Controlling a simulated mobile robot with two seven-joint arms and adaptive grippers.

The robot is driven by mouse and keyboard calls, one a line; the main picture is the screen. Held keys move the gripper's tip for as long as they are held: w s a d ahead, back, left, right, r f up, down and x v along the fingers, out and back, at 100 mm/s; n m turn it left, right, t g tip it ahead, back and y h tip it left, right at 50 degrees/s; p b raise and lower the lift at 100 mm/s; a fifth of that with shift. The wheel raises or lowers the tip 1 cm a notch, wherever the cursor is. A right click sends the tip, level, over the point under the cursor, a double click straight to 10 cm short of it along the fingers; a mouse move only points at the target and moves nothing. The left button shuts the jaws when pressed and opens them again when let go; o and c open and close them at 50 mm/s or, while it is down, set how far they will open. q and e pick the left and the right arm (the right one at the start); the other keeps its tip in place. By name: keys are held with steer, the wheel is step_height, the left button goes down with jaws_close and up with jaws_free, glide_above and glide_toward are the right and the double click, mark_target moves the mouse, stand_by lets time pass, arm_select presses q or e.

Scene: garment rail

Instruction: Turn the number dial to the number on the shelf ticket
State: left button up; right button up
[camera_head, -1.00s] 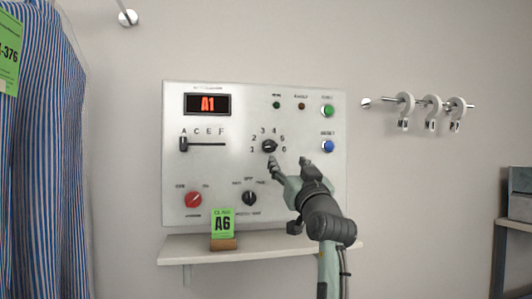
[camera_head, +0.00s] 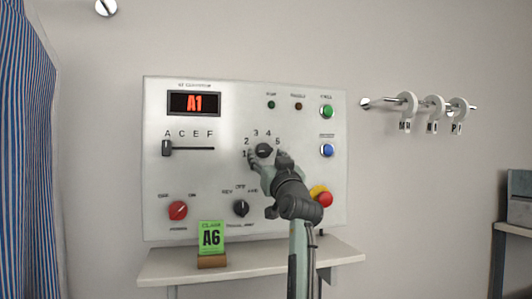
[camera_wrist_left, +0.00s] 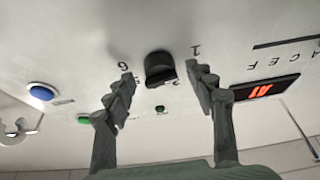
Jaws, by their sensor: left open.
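The number dial (camera_head: 264,150) is a black knob on the white panel (camera_head: 330,220), ringed by numbers. In the left wrist view the dial (camera_wrist_left: 160,70) shows between the two fingers. My left gripper (camera_head: 267,158) is open, its fingertips on either side of the dial; I cannot tell whether they touch it. The number 6 is hidden by the gripper in the head view but shows in the wrist view. The display (camera_head: 194,103) reads A1. The green shelf ticket (camera_head: 211,237) reads A6 and stands in a wooden block on the shelf (camera_head: 170,265). My right gripper is out of view.
The letter slider (camera_head: 167,148) sits at A. A red knob (camera_head: 178,210), a black mode knob (camera_head: 241,208), green (camera_head: 327,111) and blue (camera_head: 327,150) buttons and a red stop button (camera_head: 324,198) surround the dial. Striped clothes (camera_head: 25,170) hang at left.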

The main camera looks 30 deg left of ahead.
arm_select(q)
steer(key=shift+w+a+r, duration=0.25)
steer(key=shift+w+a, duration=0.1)
steer(key=shift+a, duration=0.1)
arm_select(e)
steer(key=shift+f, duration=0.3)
arm_select(q)
steer(key=c, duration=1.1)
steer(key=shift+c, duration=0.2)
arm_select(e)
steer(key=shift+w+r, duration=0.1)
